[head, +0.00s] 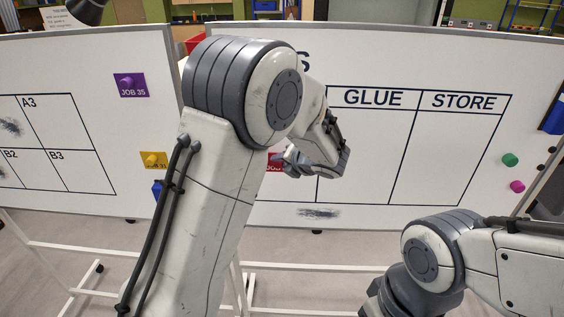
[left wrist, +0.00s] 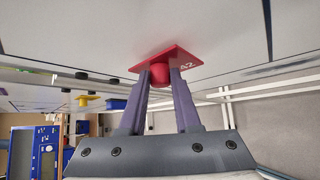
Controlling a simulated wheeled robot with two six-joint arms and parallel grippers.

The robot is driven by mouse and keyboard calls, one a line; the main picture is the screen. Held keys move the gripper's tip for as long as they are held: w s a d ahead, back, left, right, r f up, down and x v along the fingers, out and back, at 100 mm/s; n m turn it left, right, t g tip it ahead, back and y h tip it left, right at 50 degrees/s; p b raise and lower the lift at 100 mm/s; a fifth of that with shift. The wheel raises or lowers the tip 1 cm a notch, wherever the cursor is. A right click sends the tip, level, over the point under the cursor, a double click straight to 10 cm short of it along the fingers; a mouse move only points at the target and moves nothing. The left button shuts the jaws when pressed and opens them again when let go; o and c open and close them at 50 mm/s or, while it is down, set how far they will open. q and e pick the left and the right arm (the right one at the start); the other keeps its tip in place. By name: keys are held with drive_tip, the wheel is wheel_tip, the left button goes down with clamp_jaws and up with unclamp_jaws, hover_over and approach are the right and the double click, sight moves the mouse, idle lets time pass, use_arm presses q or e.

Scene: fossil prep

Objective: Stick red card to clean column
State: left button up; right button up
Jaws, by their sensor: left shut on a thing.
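The red card (head: 272,168) shows in part beside my left gripper in the head view. In the left wrist view the red card (left wrist: 170,60) has a round red knob. My left gripper (left wrist: 161,76) has its two purple fingers shut on that knob, with the card at or close to the white board; I cannot tell if it touches. In the head view my left gripper (head: 285,160) is in front of the area left of the GLUE column (head: 370,150). My left arm hides that area's heading and much of it. My right gripper is out of view.
A purple card (head: 131,85) and a yellow card (head: 153,160) are on the left board (head: 80,100). Green (head: 510,160) and pink (head: 517,187) magnets are at the right. A dark smudge (head: 318,213) is below the columns. The GLUE and STORE (head: 450,150) columns are empty.

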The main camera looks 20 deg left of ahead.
use_arm(q)
drive_tip(key=shift+w+a+p, duration=0.2)
drive_tip(key=shift+w+p, duration=0.1)
drive_tip(key=shift+w, duration=0.4)
idle(0.4)
drive_tip(key=o, duration=1)
drive_tip(key=s, duration=0.2)
drive_tip(key=s+d, duration=0.1)
drive_tip(key=s, duration=0.1)
drive_tip(key=s+d, duration=0.1)
drive_tip(key=s, duration=0.1)
drive_tip(key=shift+s+b, duration=0.35)
drive_tip(key=shift+s, duration=0.05)
